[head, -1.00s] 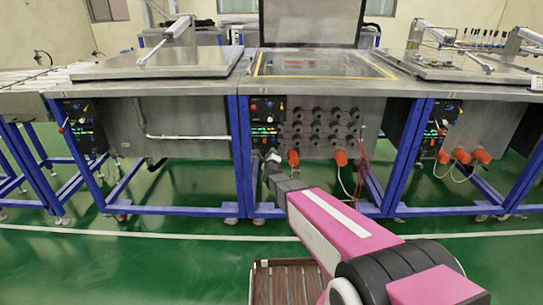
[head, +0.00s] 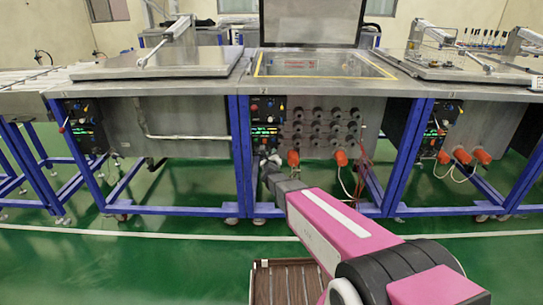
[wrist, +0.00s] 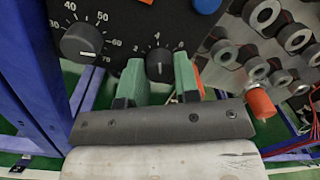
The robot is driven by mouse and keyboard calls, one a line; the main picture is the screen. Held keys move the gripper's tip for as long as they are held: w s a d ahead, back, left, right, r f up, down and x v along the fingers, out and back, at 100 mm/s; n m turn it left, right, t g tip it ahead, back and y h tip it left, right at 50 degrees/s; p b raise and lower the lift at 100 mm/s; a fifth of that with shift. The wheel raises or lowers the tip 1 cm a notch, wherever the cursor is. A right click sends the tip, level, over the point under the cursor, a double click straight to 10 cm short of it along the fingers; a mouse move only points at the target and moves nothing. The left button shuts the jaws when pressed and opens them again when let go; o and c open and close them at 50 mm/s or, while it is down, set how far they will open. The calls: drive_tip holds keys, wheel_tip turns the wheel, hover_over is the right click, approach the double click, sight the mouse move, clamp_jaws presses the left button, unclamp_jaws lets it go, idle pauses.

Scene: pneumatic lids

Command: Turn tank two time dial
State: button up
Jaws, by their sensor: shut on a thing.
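The tank two control panel (head: 266,133) is a black box on the front of the middle bench. In the wrist view, a small black dial with a white pointer line (wrist: 158,66) has the numbers 2, 4 and 6 around it. My gripper (wrist: 159,76) has its two green fingers on either side of this dial, shut on it. The pointer stands roughly upright in the picture, near the 4. In the head view, my gripper (head: 270,160) is at the panel's lower edge, and the dial is too small to make out there.
A larger black dial (wrist: 82,42) marked 30 to 70 sits left of the gripped one. A blue knob (wrist: 206,5) is above right. Several round fittings (wrist: 292,37) and an orange plug (wrist: 260,102) are to the right. A blue leg (head: 240,160) stands left of the panel.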

drive_tip(key=o, duration=0.9)
drive_tip(key=s, duration=1.1)
drive_tip(key=shift+a+f, duration=0.25)
drive_tip(key=shift+f, duration=0.1)
drive_tip(key=shift+w, duration=0.1)
